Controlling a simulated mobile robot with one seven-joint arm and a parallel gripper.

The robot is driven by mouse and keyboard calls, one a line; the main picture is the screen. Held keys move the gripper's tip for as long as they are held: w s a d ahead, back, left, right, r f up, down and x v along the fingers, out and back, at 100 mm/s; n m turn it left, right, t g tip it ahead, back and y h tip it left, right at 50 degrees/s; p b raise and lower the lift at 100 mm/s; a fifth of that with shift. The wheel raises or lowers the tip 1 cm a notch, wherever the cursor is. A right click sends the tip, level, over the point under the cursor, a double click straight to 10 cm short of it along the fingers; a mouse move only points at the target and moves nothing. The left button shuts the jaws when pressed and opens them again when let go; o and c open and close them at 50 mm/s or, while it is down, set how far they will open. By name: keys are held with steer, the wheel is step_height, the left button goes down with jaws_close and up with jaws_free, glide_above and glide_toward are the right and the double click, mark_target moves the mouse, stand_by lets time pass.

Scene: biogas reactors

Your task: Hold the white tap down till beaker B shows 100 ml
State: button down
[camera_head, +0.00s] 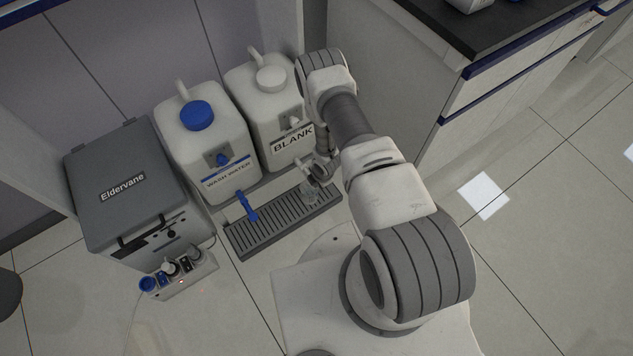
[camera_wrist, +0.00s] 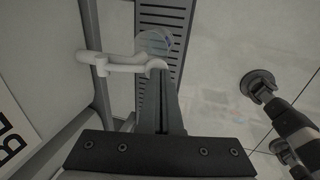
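The white tap (camera_wrist: 118,64) sticks out from the front of the white BLANK jug (camera_head: 274,115); in the head view it is partly hidden by my arm. A clear beaker (camera_head: 310,190) stands on the drip tray (camera_head: 283,221) below the tap. Its round outline also shows in the wrist view (camera_wrist: 154,40); its label, marks and liquid level cannot be read. My gripper (camera_wrist: 160,76) has its fingers together with nothing between them. The fingertips are at the free end of the white tap, over or touching it; I cannot tell which.
The WASH WATER jug (camera_head: 207,146) with a blue cap and blue tap (camera_head: 247,206) stands left of the BLANK jug. A grey Eldervane box (camera_head: 130,185) and a rack with several blue- and dark-topped items (camera_head: 178,275) are further left. A dark-topped counter (camera_head: 500,40) is at the right.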

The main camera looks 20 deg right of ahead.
stand_by(0.6)
steer(key=shift+p+v, duration=0.5)
steer(key=shift+v, duration=0.3)
steer(key=shift+w, duration=0.2)
